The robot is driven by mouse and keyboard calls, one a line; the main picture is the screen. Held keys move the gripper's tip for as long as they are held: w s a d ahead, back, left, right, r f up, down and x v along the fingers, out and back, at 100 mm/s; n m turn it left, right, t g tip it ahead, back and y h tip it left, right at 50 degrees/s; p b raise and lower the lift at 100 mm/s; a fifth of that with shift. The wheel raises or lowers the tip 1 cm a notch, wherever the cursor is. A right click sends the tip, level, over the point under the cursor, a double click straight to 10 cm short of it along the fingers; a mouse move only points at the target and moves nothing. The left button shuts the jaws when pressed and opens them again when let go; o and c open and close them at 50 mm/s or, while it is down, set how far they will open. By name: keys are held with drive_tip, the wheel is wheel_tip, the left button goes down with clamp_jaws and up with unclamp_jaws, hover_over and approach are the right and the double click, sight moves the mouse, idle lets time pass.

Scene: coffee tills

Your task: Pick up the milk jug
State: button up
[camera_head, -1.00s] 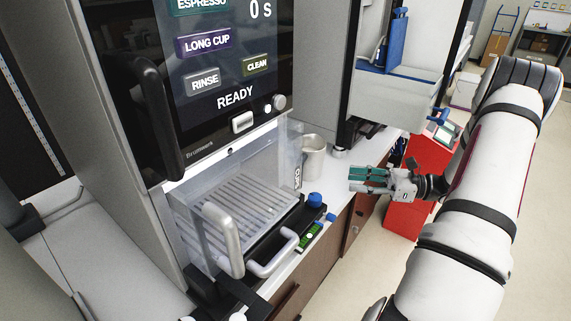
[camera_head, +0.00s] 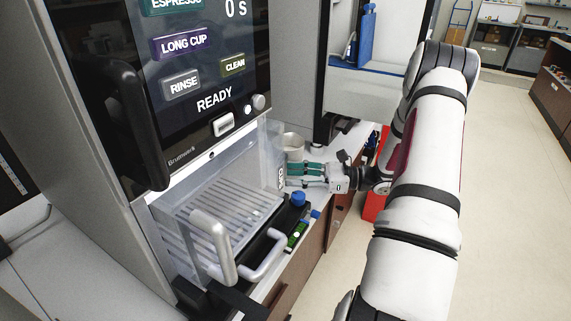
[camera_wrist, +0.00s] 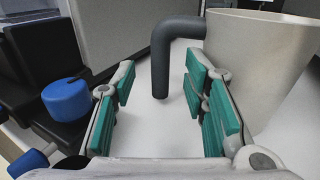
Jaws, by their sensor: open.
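The milk jug (camera_head: 293,143) is a pale metal cup standing on the counter just right of the coffee machine's clear guard. In the wrist view the jug (camera_wrist: 262,62) fills the upper right, and its dark grey handle (camera_wrist: 161,72) bends down towards the counter. My gripper (camera_head: 289,176) is open, with teal finger pads, close in front of the jug at counter height. In the wrist view the handle's hanging end appears between the spread fingers, with gaps on both sides. The right fingers overlap the jug's body in the picture; I cannot tell whether they touch it.
The coffee machine (camera_head: 180,90) stands left, with a clear guard and a slatted drip tray (camera_head: 215,212). A blue-capped item (camera_wrist: 66,99) is close to my left finger. A white cabinet (camera_head: 375,92) stands behind the counter. A red box (camera_head: 373,207) is beside the counter.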

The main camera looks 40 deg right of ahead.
drive_tip(key=x, duration=0.4)
drive_tip(key=shift+w+f, duration=0.15)
drive_tip(key=shift+f, duration=0.15)
clamp_jaws()
